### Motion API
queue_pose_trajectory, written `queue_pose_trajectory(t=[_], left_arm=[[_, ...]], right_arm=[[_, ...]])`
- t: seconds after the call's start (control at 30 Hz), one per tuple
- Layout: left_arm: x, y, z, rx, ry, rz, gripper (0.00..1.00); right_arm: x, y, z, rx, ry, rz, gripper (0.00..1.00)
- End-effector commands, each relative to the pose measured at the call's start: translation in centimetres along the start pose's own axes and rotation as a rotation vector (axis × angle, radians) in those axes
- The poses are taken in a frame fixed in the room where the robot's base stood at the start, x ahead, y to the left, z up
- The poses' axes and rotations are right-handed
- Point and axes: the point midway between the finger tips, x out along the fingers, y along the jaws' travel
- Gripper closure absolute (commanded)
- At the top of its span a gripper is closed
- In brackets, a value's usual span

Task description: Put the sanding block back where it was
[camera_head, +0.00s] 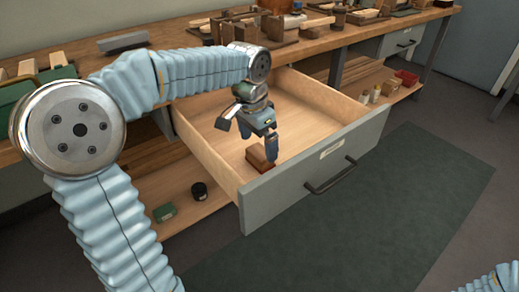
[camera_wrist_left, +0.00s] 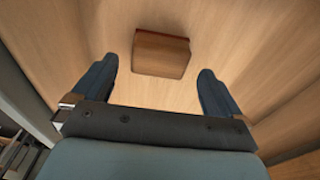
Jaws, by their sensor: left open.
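The sanding block, a small brown block with a reddish edge (camera_head: 261,158), lies on the floor of the open drawer (camera_head: 298,101), near its front left. It also shows in the left wrist view (camera_wrist_left: 161,54), beyond and between the fingertips. My left gripper (camera_head: 259,137) points down into the drawer, close to the block, and partly overlaps it in the head view. In the left wrist view the gripper's two fingers (camera_wrist_left: 158,82) are apart with nothing between them, and the block seems clear of both. My right gripper is not in view.
The drawer's grey front (camera_head: 315,172) and wooden side walls surround the gripper; the rest of its floor is bare. Above it, the workbench (camera_head: 188,40) holds wooden parts and tools.

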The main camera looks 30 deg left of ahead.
Motion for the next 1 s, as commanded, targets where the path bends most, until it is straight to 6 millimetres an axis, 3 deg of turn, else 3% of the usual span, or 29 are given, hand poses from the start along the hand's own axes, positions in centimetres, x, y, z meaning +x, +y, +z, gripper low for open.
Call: queue_pose_trajectory(t=[0.03,0.2,0.37,1.0], left_arm=[[-1.6,0.0,-0.1,0.0,0.005,-0.002,0.0],[-5.1,0.0,-0.1,0.001,0.003,0.0,0.0],[-7.1,0.0,-0.1,0.001,0.002,0.0,0.0],[-7.6,0.0,0.0,0.001,0.0,0.001,0.0]], right_arm=[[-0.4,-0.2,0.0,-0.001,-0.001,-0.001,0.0],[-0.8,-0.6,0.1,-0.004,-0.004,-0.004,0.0],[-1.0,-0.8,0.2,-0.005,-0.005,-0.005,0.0],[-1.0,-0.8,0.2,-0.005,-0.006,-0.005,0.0]])
